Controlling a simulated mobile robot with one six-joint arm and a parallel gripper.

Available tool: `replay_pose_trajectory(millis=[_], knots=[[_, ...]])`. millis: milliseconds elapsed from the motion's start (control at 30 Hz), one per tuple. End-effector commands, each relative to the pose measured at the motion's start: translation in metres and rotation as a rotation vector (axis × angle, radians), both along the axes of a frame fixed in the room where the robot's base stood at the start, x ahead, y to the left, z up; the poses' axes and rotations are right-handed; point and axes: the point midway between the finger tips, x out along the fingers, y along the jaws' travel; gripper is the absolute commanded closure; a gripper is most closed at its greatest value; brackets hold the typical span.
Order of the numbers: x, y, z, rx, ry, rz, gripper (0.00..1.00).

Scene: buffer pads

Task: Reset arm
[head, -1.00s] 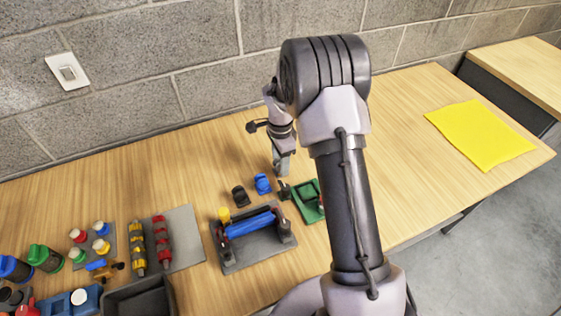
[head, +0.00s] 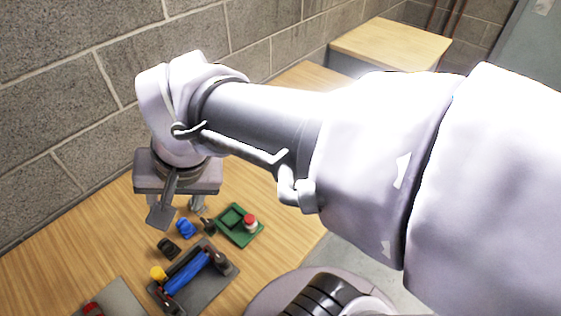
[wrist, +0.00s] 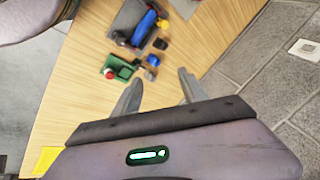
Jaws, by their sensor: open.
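My gripper (head: 175,205) hangs pointing down over the wooden table at the left of centre in the head view, with my arm reaching in from the right. It also shows in the wrist view (wrist: 159,80), with its two fingers apart and nothing between them. The fingers are above the table, clear of the small parts. My arm links hide much of the table's right side in the head view.
A green tray (head: 228,233) with a red-topped piece, a small blue part (head: 185,228), a black part (head: 167,247) and a blue roller (head: 187,272) on a grey fixture lie below. A block wall (head: 60,100) stands behind. A yellow sheet (wrist: 46,158) lies on the table.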

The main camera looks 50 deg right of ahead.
Motion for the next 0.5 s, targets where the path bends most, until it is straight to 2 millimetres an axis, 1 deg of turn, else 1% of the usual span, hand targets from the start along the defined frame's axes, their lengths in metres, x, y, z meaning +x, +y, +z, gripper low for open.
replay_pose_trajectory(millis=[33,100,200,300,500], knots=[[-0.022,0.006,0.002,-0.015,-0.046,0.063,0.49],[-0.044,0.012,0.000,-0.037,-0.095,0.145,0.49],[-0.063,0.017,-0.004,-0.058,-0.135,0.214,0.49],[-0.069,0.019,-0.006,-0.066,-0.149,0.238,0.49],[-0.068,0.019,-0.007,-0.066,-0.149,0.238,0.49]])
